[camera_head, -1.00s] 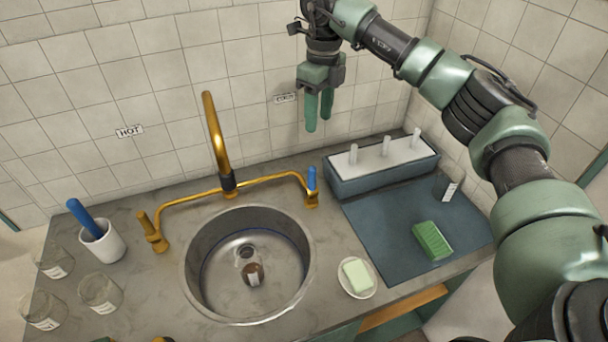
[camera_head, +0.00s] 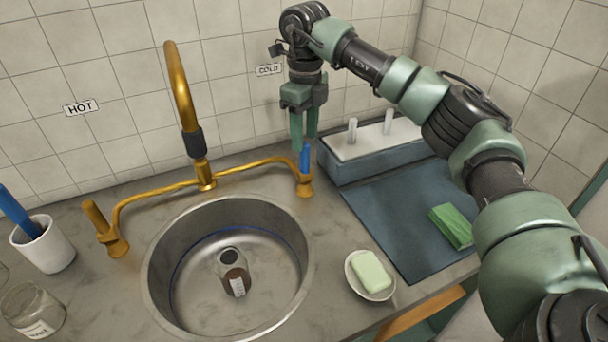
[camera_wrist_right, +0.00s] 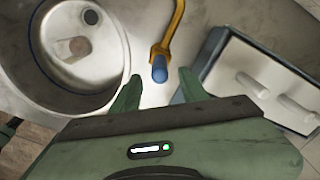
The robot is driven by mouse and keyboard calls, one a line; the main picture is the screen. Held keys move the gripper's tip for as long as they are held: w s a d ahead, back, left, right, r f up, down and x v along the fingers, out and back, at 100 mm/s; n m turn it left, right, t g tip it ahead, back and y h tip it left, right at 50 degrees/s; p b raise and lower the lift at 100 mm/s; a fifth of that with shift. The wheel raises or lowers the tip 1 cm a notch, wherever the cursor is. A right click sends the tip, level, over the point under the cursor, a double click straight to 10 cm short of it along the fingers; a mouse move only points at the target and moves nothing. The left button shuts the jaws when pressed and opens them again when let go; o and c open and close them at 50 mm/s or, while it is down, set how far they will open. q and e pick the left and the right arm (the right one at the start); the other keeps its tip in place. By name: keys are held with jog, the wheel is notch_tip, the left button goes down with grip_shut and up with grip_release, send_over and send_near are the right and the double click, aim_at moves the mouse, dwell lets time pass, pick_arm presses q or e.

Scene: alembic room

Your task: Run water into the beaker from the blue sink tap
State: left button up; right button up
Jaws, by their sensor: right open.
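The brass tap (camera_head: 181,90) rises behind the sink. Its blue handle (camera_head: 305,158) is at the right end of the brass pipe, below the COLD sign (camera_head: 268,70). My right gripper (camera_head: 304,136) is open and empty, pointing down near the blue handle. In the right wrist view the blue handle (camera_wrist_right: 159,70) appears between and beyond the fingertips (camera_wrist_right: 160,82). My left gripper is not in view.
A brass handle (camera_head: 97,216) is at the left, below the HOT sign (camera_head: 83,107). A soap dish (camera_head: 355,280) holds pale soap. A rack with white pegs (camera_head: 345,165), a blue mat (camera_head: 400,245) and a green sponge (camera_head: 453,226) are at right. A white cup (camera_head: 48,250) and jar (camera_head: 32,312) stand at left.

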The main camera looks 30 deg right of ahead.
aim_at(306, 171)
notch_tip(306, 171, down, 8)
jog(key=shift+r+p, duration=0.1)
jog(key=shift+p, duration=0.5)
grip_shut()
jog(key=shift+s+f, duration=0.2)
jog(key=shift+f, duration=0.1)
dwell(0.9)
